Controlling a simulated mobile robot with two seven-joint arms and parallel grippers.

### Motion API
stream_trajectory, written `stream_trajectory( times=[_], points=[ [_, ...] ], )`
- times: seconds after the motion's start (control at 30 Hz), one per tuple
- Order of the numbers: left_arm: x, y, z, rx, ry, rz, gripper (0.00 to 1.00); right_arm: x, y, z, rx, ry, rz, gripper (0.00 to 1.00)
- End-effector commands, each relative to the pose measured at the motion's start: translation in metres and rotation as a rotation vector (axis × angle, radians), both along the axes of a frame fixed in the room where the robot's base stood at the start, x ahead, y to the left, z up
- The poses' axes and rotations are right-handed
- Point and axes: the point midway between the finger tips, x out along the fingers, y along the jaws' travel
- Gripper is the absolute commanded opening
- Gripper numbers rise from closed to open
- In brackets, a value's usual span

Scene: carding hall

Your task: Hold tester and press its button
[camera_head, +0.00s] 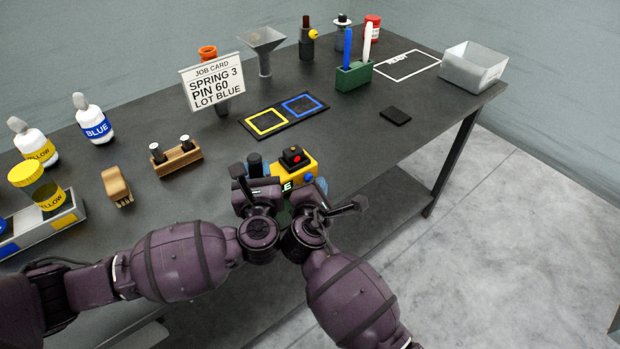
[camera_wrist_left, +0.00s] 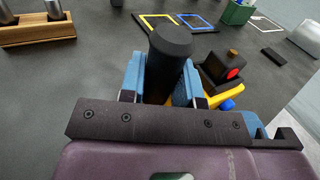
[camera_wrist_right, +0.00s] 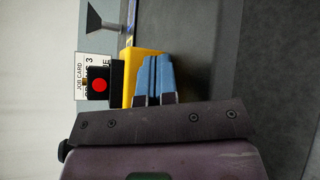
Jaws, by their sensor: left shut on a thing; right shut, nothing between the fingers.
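The tester (camera_head: 307,169) is a yellow box at the near table edge, with a black block carrying a red button (camera_head: 297,158), a blue knob and a partly hidden green-lit display. A black cylindrical handle (camera_wrist_left: 170,52) stands beside it. My left gripper (camera_wrist_left: 160,82) is shut on this handle, blue pads on both sides. My right gripper (camera_wrist_right: 154,73) is shut and empty, its blue fingertips close beside the tester's yellow body (camera_wrist_right: 130,75). The red button (camera_wrist_right: 99,86) is left of those fingertips in the right wrist view. Whether the fingertips touch the tester, I cannot tell.
A wooden block with two pins (camera_head: 178,160), a brush (camera_head: 116,185) and a mat with yellow and blue squares (camera_head: 284,116) lie nearby. A job card (camera_head: 214,82) stands behind. A small black pad (camera_head: 395,115) lies right; the table around it is clear.

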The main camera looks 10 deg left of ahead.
Motion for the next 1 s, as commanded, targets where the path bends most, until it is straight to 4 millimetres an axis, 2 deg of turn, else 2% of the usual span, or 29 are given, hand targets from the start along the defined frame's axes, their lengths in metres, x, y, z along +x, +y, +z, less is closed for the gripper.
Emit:
stream_trajectory(
  times=[0.03,0.07,0.63,1.0],
  points=[
    [0.0,0.0,0.0,-0.001,-0.001,0.0,0.0,0.001,0.01,0.006,0.022,-0.011,0.024,0.0],
    [0.0,0.0,0.0,-0.001,-0.001,0.0,0.0,0.0,0.01,0.006,0.022,-0.011,0.024,0.0],
    [0.0,0.0,0.0,-0.001,0.0,0.0,0.0,-0.033,-0.023,0.004,0.013,-0.011,0.016,0.0],
    [0.0,0.0,0.0,-0.001,0.001,0.0,0.0,-0.037,-0.027,0.004,0.01,-0.01,0.014,0.0]
  ],
)
